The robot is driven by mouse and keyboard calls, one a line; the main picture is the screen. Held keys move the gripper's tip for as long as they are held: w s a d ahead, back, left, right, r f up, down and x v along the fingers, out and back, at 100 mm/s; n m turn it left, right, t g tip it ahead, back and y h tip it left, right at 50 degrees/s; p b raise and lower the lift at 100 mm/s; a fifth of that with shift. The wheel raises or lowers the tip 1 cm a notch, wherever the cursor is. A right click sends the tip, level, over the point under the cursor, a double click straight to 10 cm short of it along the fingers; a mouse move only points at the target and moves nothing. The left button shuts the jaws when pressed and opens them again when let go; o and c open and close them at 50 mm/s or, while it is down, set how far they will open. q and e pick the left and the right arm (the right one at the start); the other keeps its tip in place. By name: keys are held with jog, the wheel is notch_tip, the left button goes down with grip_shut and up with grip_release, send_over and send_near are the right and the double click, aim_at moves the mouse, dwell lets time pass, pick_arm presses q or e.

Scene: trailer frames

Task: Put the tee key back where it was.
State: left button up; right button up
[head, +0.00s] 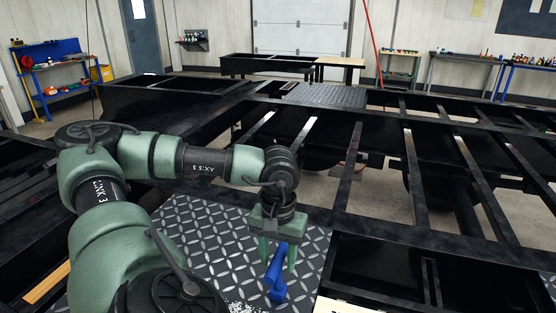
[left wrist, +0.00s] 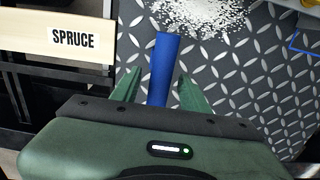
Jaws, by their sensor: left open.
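The tee key appears to be the blue piece (head: 276,285) at the diamond-plate deck, low in the middle of the head view. It has a thick round bar and a short part at its lower end. My left gripper (head: 278,260) is over it, pointing down, with fingers apart. In the left wrist view, the blue bar (left wrist: 165,58) runs between the two open fingers (left wrist: 160,75), and a gap shows on each side near the tips. The gripper body hides the bar's near end. I cannot tell whether the bar is clear of the deck. My right gripper is not in view.
The diamond plate (head: 200,235) carries a pile of white grains (left wrist: 205,15) and a blue outline (left wrist: 304,42). A board marked SPRUCE (left wrist: 50,40) lies beside it. Black trailer frames (head: 410,180) with open gaps fill the middle. Workbenches (head: 60,65) stand along the walls.

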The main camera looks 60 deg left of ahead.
pick_arm(q)
notch_tip(320, 180, up, 10)
jog(key=shift+r+b, duration=0.15)
jog(key=shift+b, duration=0.3)
dwell(1.5)
